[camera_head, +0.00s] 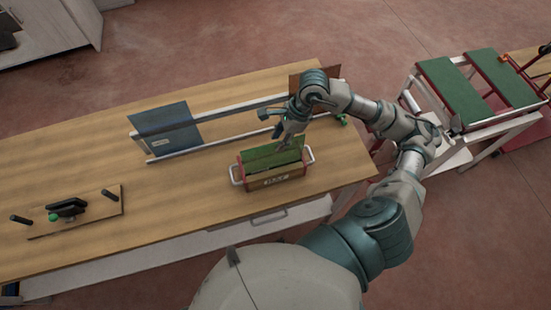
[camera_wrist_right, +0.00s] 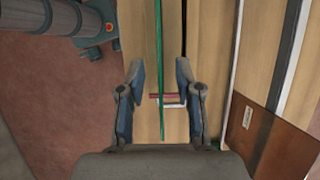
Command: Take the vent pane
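A green pane (camera_head: 274,153) stands upright in a red-edged box (camera_head: 277,180) with white side handles and a front label too small to read surely. A blue pane (camera_head: 166,130) with a small white label stands in the rack at left; a brown pane (camera_head: 315,78) stands at the rack's right end. I cannot tell by label which is the vent pane. My right gripper (camera_head: 282,138) is at the green pane's top edge. In the right wrist view the right gripper (camera_wrist_right: 161,80) is open, with the green pane (camera_wrist_right: 160,45) edge-on between its fingers. My left gripper is not in view.
The pale rack rails (camera_head: 222,105) run behind the box along the wooden table (camera_head: 85,160). A board (camera_head: 80,218) with black pegs lies at left. A cart (camera_head: 483,95) with green pads stands at right. Bare tabletop lies between board and box.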

